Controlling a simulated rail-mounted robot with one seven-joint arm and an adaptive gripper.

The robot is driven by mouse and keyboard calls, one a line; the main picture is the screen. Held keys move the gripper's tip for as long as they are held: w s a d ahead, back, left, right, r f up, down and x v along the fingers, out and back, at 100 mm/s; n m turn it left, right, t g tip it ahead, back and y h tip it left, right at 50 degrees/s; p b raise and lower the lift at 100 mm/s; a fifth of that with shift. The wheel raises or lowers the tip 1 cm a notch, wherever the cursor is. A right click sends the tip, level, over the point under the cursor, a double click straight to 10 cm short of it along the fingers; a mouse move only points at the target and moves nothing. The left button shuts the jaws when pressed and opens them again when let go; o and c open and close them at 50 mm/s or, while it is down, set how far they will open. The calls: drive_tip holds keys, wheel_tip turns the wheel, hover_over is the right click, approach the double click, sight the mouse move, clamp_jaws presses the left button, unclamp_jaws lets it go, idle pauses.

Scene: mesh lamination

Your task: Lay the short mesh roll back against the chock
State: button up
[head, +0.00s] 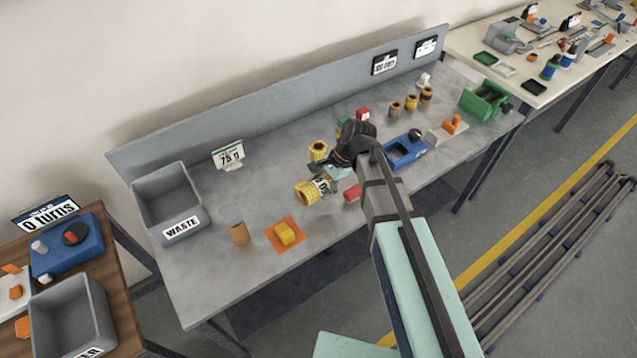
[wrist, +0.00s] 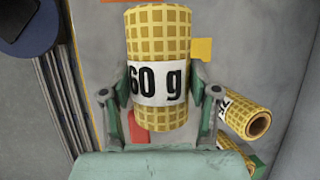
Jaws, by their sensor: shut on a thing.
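My gripper (head: 324,181) is shut on a yellow mesh roll (head: 305,193) with a white label band. In the wrist view the fingers (wrist: 162,92) pinch this roll (wrist: 160,28) from both sides, and its label reads "60 g". The roll appears held over the grey bench; I cannot tell its exact height. A second yellow mesh roll (head: 318,149) is on the bench just behind it, and also shows at the right of the wrist view (wrist: 245,115). I cannot clearly pick out the chock.
A red block (head: 352,193) lies just right of my gripper. A yellow block (head: 285,233) sits on an orange mat (head: 287,247), beside an orange-brown cup (head: 238,233). The grey WASTE bin (head: 188,212) is at left, a blue tray (head: 402,150) at right. Bench room is clear toward the sign (head: 229,155).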

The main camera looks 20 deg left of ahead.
drive_tip(key=shift+s+a+f, duration=0.25)
drive_tip(key=shift+a, duration=0.25)
drive_tip(key=shift+f, duration=3.95)
drive_tip(key=o, duration=1.7)
drive_tip(key=shift+c, duration=0.2)
drive_tip(key=v, duration=1.2)
